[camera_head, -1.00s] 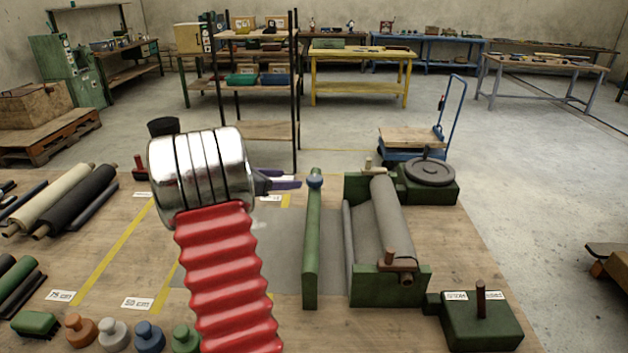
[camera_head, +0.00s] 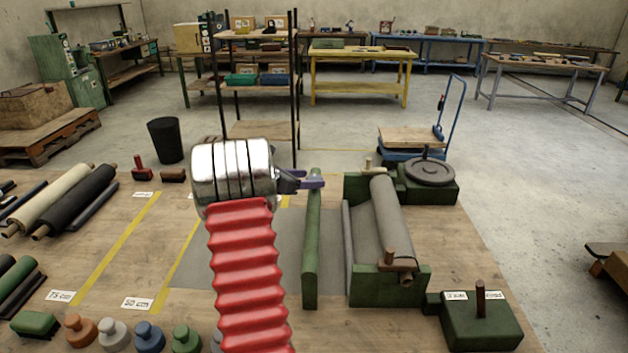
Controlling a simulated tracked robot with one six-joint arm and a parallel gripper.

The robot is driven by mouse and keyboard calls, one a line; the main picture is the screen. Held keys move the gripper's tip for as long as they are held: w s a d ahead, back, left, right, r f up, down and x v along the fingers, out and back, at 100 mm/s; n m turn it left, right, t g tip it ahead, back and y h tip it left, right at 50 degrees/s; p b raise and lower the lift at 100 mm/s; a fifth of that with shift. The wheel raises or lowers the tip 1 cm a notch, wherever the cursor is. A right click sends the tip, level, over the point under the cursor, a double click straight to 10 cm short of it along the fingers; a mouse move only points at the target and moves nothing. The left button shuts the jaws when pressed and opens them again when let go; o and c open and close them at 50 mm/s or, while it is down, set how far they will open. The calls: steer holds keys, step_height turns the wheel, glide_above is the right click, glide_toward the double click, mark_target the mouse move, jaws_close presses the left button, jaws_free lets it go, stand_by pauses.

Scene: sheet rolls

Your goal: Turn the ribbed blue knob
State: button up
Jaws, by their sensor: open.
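The blue knob sat on the far end of the green bar (camera_head: 311,245) a second ago. Now my gripper (camera_head: 313,182) covers that spot and the knob is mostly hidden by it; its ribs are too small to make out. My gripper's purplish fingers are open and overlap the far end of the bar. I cannot tell whether they are around the knob or touching it. My red bellows arm and silver wrist reach in from the left of the bar.
Right of the bar stands a green roller frame with a grey roll (camera_head: 392,222). Coloured pegs, including a blue one (camera_head: 149,336), stand at the front left. A black bin (camera_head: 166,140) stands behind the table. Bare wood lies left of the grey sheet.

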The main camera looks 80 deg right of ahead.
mark_target(314, 178)
steer(key=shift+x, duration=1.65)
steer(key=shift+c, duration=0.7)
steer(key=c, duration=0.9)
